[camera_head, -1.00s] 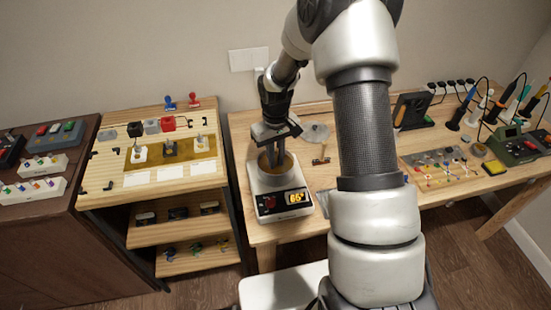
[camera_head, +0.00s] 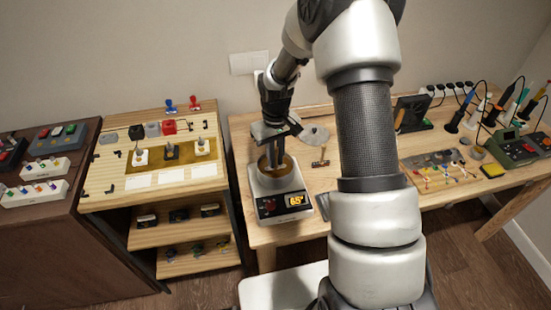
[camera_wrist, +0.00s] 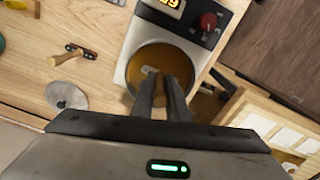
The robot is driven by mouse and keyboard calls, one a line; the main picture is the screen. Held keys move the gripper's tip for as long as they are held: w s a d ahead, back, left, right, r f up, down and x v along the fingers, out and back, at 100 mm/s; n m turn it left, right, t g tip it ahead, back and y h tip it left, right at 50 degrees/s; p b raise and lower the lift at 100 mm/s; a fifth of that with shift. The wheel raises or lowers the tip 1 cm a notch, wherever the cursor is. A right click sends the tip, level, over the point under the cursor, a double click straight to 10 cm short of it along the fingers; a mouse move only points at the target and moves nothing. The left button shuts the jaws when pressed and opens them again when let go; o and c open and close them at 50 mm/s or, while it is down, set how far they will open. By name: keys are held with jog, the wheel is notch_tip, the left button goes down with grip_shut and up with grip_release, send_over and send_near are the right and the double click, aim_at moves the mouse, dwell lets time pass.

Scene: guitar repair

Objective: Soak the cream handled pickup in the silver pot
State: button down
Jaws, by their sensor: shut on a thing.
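The silver pot (camera_head: 261,172) stands on a hot plate (camera_head: 281,203) with a lit 65° display and holds amber liquid. Its rim also shows in the wrist view (camera_wrist: 130,62). My gripper (camera_head: 275,165) points down over the pot, with its fingertips within the rim. It is shut on a small pale piece (camera_wrist: 150,71), which shows just past the fingertips. This looks like the cream handled pickup, but the fingers hide most of it. I cannot tell how deep it is in the liquid.
A round lid (camera_head: 315,135) and a wooden-handled tool (camera_head: 321,158) lie right of the pot. Pickups with upright handles (camera_head: 171,150) stand on the rack at left. Soldering tools (camera_head: 505,105) crowd the right end of the bench.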

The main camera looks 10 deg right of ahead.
aim_at(276, 148)
jog(key=shift+r+p, duration=1.25)
jog(key=shift+r, duration=0.95)
dwell(1.0)
jog(key=shift+r+p, duration=1.3)
jog(key=shift+r, duration=0.7)
jog(key=shift+f, duration=0.1)
